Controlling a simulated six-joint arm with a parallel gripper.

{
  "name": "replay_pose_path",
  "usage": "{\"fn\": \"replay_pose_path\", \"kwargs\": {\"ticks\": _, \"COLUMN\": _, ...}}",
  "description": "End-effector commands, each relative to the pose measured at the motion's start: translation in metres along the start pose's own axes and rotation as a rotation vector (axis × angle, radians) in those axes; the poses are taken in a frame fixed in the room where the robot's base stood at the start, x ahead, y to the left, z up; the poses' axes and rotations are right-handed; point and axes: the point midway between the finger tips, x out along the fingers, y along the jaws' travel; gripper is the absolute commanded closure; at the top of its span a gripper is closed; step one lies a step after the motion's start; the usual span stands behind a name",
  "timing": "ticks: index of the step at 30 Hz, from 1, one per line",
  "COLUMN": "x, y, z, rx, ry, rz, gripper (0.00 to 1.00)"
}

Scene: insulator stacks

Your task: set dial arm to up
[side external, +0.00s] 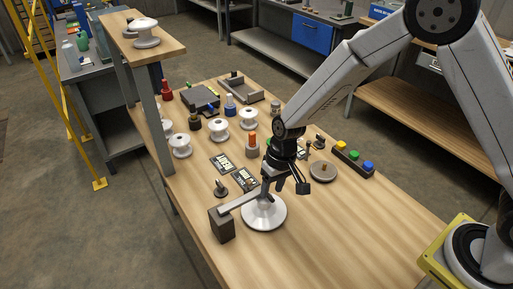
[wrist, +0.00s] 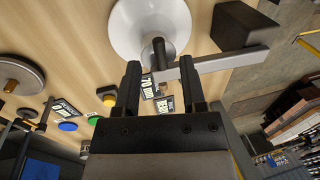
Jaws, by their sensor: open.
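A light grey bar, which looks like the dial arm (side external: 238,200), runs level from a dark block (side external: 221,225) at the table's front left edge to above a round white dish (side external: 264,213). In the wrist view the bar (wrist: 222,61) reaches from the right to a dark upright peg (wrist: 158,52). My gripper (side external: 270,183) is over the bar's free end. In the wrist view its open fingers (wrist: 160,72) appear on either side of the peg; I cannot tell whether they touch it.
White spools (side external: 219,131), dark cards (side external: 222,163), a round disc with a knob (side external: 323,172) and a strip of coloured buttons (side external: 353,158) stand farther back. A raised shelf (side external: 165,50) with a post is at the left. The table's near right is clear.

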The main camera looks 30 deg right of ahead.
Motion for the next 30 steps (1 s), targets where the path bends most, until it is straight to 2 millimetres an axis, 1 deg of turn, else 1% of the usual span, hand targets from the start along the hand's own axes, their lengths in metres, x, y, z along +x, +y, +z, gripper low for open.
{"fn": "replay_pose_path", "kwargs": {"ticks": 3, "x": 0.0085, "y": -0.0002, "z": 0.0001, "rx": -0.001, "ry": 0.0, "rz": 0.0, "gripper": 0.47}}
{"fn": "replay_pose_path", "kwargs": {"ticks": 6, "x": 0.0123, "y": -0.0002, "z": 0.0, "rx": -0.002, "ry": 0.001, "rz": 0.0, "gripper": 0.47}}
{"fn": "replay_pose_path", "kwargs": {"ticks": 16, "x": 0.0137, "y": -0.0002, "z": -0.0001, "rx": -0.001, "ry": 0.001, "rz": 0.0, "gripper": 0.47}}
{"fn": "replay_pose_path", "kwargs": {"ticks": 17, "x": 0.0137, "y": -0.0002, "z": -0.0001, "rx": -0.001, "ry": 0.001, "rz": 0.0, "gripper": 0.57}}
{"fn": "replay_pose_path", "kwargs": {"ticks": 18, "x": 0.0137, "y": -0.0002, "z": -0.0001, "rx": -0.001, "ry": 0.001, "rz": 0.0, "gripper": 0.7}}
{"fn": "replay_pose_path", "kwargs": {"ticks": 20, "x": 0.0137, "y": -0.0001, "z": -0.0001, "rx": -0.001, "ry": 0.001, "rz": 0.0, "gripper": 0.89}}
{"fn": "replay_pose_path", "kwargs": {"ticks": 21, "x": 0.0137, "y": -0.0001, "z": -0.0001, "rx": -0.001, "ry": 0.001, "rz": 0.0, "gripper": 1.0}}
{"fn": "replay_pose_path", "kwargs": {"ticks": 30, "x": 0.0136, "y": 0.0, "z": 0.0, "rx": -0.001, "ry": 0.001, "rz": 0.0, "gripper": 1.0}}
